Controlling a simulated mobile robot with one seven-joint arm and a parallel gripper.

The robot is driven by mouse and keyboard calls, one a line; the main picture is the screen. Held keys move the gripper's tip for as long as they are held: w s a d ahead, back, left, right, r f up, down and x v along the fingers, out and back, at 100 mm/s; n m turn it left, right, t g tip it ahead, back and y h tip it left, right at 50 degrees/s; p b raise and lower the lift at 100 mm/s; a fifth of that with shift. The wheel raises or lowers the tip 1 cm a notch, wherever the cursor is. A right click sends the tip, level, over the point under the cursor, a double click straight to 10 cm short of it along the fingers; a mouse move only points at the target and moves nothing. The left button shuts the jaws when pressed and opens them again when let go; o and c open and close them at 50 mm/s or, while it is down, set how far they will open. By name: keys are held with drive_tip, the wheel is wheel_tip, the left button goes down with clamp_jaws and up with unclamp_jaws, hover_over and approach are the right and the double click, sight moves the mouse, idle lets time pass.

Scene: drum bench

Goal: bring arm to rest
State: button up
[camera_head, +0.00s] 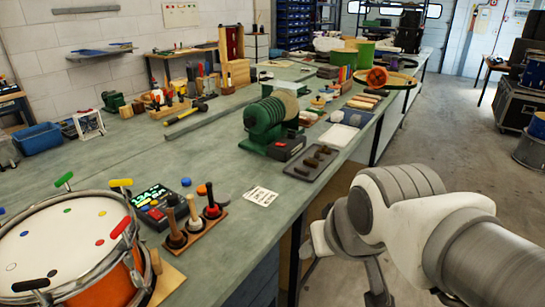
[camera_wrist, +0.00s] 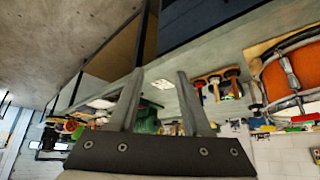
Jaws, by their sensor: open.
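My arm (camera_head: 405,215) reaches in from the lower right of the head view, beside the bench's front edge and over the floor. My gripper (camera_wrist: 160,75) shows in the wrist view with its two grey fingers apart and nothing between them. The wrist view is upside down, with the bench and its things beyond the fingers. In the head view I cannot make out the fingers clearly. The long green-grey bench (camera_head: 225,205) runs from the lower left to the back right. My arm appears apart from the things on it.
An orange drum (camera_head: 72,240) stands at the bench's near left. Next to it are a digital box (camera_head: 155,203) and a rack of mallets (camera_head: 195,228). A green ribbed machine (camera_head: 268,122) and a dark tray (camera_head: 312,163) lie further along. The floor (camera_head: 450,130) to the right has free room.

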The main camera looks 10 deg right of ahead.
drive_tip(key=shift+m+g+h, duration=0.3)
drive_tip(key=shift+m+g, duration=0.1)
drive_tip(key=shift+g, duration=0.1)
drive_tip(key=s, duration=0.1)
drive_tip(key=s+d, duration=0.2)
drive_tip(key=s, duration=0.1)
drive_tip(key=shift+r, duration=0.2)
wheel_tip(320, 180, up, 11)
drive_tip(key=p, duration=1.1)
drive_tip(key=shift+r, duration=0.2)
drive_tip(key=shift+w, duration=0.1)
